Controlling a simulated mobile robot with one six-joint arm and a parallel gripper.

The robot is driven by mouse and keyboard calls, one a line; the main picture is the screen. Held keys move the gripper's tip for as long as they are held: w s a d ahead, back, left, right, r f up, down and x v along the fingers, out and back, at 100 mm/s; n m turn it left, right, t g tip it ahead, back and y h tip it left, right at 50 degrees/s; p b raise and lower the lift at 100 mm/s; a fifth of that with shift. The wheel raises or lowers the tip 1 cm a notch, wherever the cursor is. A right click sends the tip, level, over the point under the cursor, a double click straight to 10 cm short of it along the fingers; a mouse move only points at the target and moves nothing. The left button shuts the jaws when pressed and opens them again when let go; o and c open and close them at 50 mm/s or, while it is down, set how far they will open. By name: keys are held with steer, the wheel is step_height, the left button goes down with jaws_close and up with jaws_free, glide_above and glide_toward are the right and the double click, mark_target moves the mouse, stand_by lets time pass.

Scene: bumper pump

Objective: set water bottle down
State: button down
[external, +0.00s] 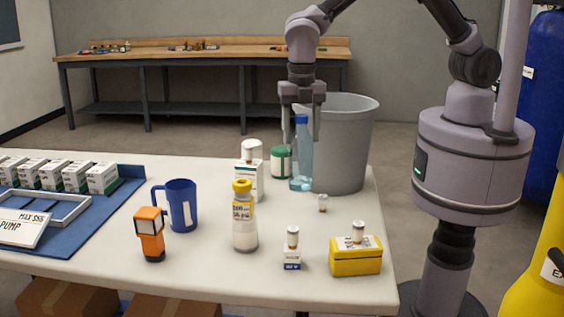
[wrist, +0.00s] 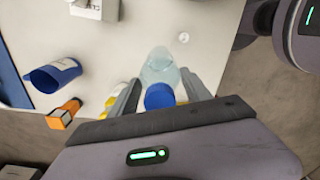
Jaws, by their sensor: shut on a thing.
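The water bottle (external: 302,160) is clear pale blue with a blue cap, upright near the table's far right corner. My gripper (external: 302,132) comes down from above with one finger on each side of the bottle's upper part and is shut on it. In the wrist view, the blue cap of the bottle (wrist: 160,95) lies between the fingers of my gripper (wrist: 160,84), with its clear body beyond. The bottle's base is at or just above the white table (external: 200,268); I cannot tell whether it touches.
A grey bin (external: 347,150) stands close right of the bottle, and a green-and-white jar (external: 281,162) close left. Bare tabletop lies just in front of the bottle.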

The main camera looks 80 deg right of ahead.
steer(key=s+f+n+b, duration=0.15)
steer(key=s+n, duration=0.25)
steer(key=s, duration=0.7)
steer(key=s+f+n+b, duration=0.1)
steer(key=s+f+n, duration=0.2)
steer(key=s, duration=0.8)
steer(key=w+a+f+b, duration=0.2)
steer(key=w+a, duration=0.1)
steer(key=w, duration=0.4)
steer(key=w+a+f+b, duration=0.2)
steer(key=w+a+b, duration=0.1)
steer(key=w, duration=0.4)
steer(key=shift+a+f, duration=0.3)
steer(key=shift+a, duration=0.2)
steer(key=shift+f, duration=0.1)
steer(key=shift+c, duration=2.4)
jaws_free()
